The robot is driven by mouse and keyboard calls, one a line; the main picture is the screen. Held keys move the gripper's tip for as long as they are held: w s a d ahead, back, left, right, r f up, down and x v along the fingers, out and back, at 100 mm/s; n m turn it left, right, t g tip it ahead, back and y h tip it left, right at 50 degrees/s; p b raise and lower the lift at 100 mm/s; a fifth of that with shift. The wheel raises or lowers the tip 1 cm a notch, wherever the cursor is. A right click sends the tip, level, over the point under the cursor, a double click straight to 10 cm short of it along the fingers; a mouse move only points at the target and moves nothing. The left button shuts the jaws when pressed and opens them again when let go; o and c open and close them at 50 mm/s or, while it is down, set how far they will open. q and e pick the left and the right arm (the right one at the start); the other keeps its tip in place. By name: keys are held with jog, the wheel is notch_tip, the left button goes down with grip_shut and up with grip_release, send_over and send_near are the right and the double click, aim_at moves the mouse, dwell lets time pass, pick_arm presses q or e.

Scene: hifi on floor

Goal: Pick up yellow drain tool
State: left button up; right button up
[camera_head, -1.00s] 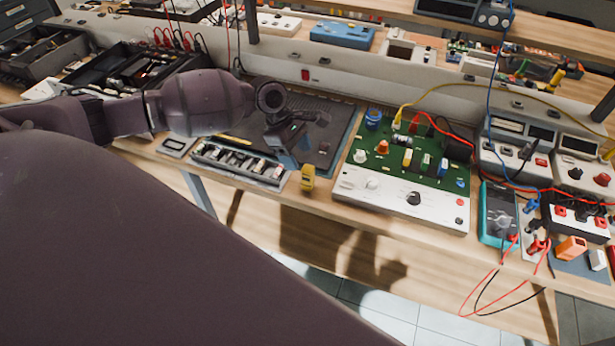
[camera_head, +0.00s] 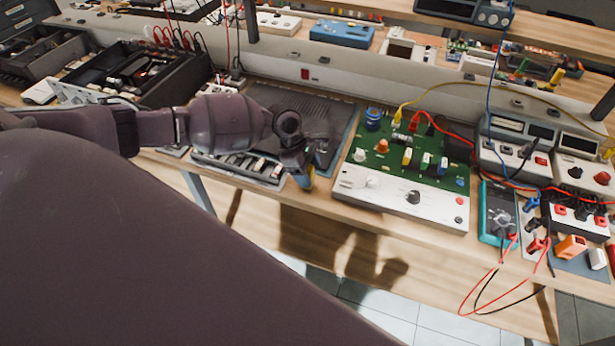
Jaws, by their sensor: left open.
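The yellow drain tool (camera_head: 310,171) stands near the front edge of the workbench, left of the green circuit board. Only a small strip of its yellow shows, as my left gripper covers most of it. My left gripper (camera_head: 302,176) reaches down from above, with its open jaws at the tool. I cannot tell whether the fingers touch it. My right gripper is not in view.
A green circuit board with a white control panel (camera_head: 390,199) stands right of the tool. A parts tray (camera_head: 237,169) lies to the left, and a dark mat (camera_head: 335,125) lies behind. A teal multimeter (camera_head: 497,213) with loose leads is further right.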

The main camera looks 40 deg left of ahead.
pick_arm(q)
jog(key=shift+d+f, duration=0.25)
jog(key=shift+f, duration=0.4)
jog(key=shift+c, duration=0.3)
jog(key=c, duration=0.9)
jog(key=shift+r, duration=0.1)
jog(key=shift+c, duration=0.2)
